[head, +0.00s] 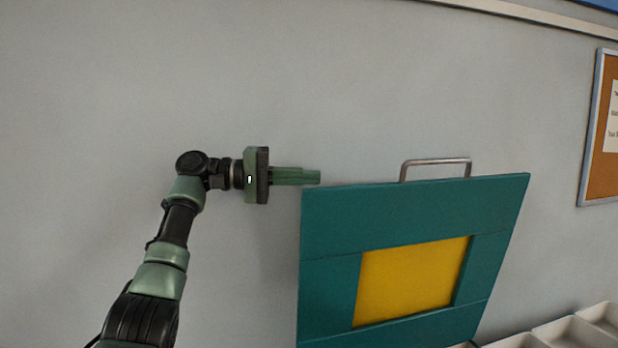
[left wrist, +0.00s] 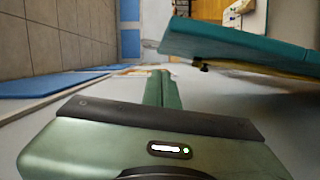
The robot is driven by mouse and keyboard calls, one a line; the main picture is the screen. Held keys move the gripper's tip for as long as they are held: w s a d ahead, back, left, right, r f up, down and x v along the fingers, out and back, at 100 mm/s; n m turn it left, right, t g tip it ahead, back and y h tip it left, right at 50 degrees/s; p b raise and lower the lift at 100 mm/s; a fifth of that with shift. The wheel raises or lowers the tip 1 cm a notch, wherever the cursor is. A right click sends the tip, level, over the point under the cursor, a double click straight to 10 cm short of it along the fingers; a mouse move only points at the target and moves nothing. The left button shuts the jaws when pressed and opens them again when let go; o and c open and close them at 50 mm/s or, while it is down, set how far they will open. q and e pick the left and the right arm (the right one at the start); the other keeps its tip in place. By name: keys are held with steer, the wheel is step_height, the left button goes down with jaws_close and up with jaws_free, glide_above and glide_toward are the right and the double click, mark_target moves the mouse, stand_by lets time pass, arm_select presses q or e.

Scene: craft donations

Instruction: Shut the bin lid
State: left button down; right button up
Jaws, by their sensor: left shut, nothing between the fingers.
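The teal bin lid (head: 330,225) stands raised in the head view, leaning near the wall, with a yellow panel (head: 412,280) in its middle. A grey metal handle (head: 436,162) rises from its top edge. My left gripper (head: 318,177) is shut and empty. Its fingertips point right, just above the lid's top left corner; I cannot tell if they touch it. In the left wrist view the lid (left wrist: 235,45) is at the upper right, with a gap between it and the shut fingers (left wrist: 162,75). The bin's body is out of view. My right gripper is not in view.
A grey wall (head: 220,70) fills the background. Pale open trays (head: 570,335) stand at the lower right. A framed cork board (head: 597,165) hangs at the right edge.

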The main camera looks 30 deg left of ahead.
arm_select(q)
steer(key=shift+s+d+f, duration=0.1)
steer(key=shift+s+d, duration=0.45)
steer(key=shift+s, duration=0.25)
steer(key=shift+s+d+f, duration=0.1)
steer(key=shift+s+d, duration=0.4)
steer(key=shift+s, duration=0.25)
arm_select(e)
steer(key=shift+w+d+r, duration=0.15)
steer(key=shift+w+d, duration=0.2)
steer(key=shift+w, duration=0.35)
